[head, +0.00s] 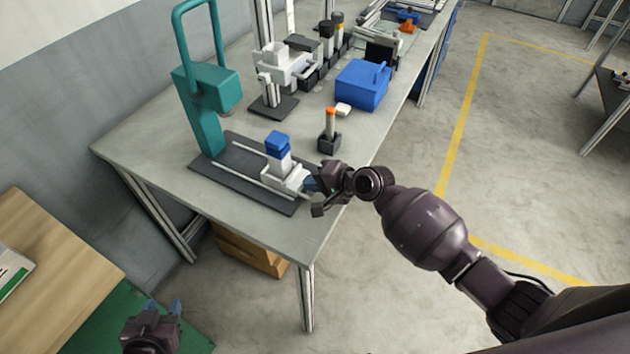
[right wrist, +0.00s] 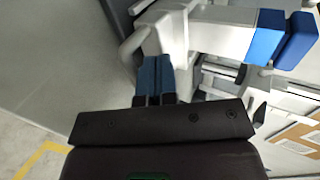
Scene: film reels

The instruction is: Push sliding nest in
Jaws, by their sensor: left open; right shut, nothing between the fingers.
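The sliding nest (head: 284,176) is a white-grey carriage on the rails of a dark base plate (head: 232,180), with a blue-topped white block (head: 278,147) standing on it. It sits toward the front right end of the rails, away from the green press (head: 205,110). My right gripper (head: 312,186) is shut and empty, its blue fingertips at the nest's right side. In the right wrist view the shut fingers (right wrist: 155,80) are close against the white nest body (right wrist: 185,30); I cannot tell whether they touch. My left gripper (head: 163,308) is open and empty at the lower left, away from the table.
A dark holder with an orange-tipped item (head: 329,132) stands behind my right gripper. A blue box (head: 362,84) and a grey fixture (head: 275,85) stand farther back on the table (head: 140,140). A wooden bench (head: 50,260) is at the left.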

